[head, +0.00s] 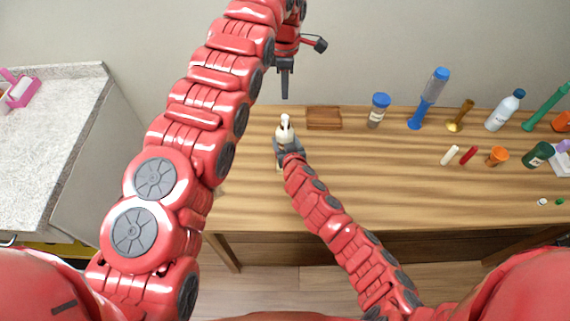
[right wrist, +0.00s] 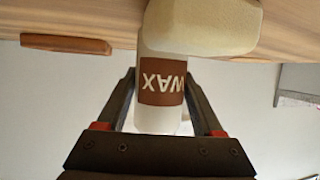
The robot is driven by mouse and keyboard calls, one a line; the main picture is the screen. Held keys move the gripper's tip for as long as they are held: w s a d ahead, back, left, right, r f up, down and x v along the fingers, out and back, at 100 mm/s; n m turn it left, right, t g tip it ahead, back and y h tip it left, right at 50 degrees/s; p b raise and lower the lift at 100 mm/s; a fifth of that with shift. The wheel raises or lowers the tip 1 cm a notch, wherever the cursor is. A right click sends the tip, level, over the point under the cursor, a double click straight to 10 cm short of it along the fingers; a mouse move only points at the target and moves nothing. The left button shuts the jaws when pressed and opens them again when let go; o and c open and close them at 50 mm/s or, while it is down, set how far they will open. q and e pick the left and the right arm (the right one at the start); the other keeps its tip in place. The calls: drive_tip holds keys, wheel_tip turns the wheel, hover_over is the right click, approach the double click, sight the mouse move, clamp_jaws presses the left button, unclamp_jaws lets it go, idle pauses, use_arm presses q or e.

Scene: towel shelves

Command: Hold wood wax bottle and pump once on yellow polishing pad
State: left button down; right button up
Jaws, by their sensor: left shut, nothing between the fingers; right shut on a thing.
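The wax bottle (head: 285,131), white with a pump top, stands upright on the wooden table near its left end. My right gripper (head: 288,148) is around it from the front. In the right wrist view, which is upside down, the fingers (right wrist: 160,105) are shut on the bottle (right wrist: 161,80), with its brown WAX label showing. A pale yellow rounded pad (right wrist: 205,27) hides part of the bottle's lower end there. In the head view the pad is mostly hidden by my right gripper. My left gripper (head: 285,93) is shut and empty, raised above and behind the bottle.
A brown wooden block (head: 323,118) lies right of the bottle; it also shows in the right wrist view (right wrist: 65,44). A blue-capped jar (head: 378,110), a blue tube (head: 428,98) and several other containers stand farther right. The table front is clear.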

drive_tip(key=o, duration=1.6)
drive_tip(key=v, duration=1.2)
drive_tip(key=shift+r, duration=0.1)
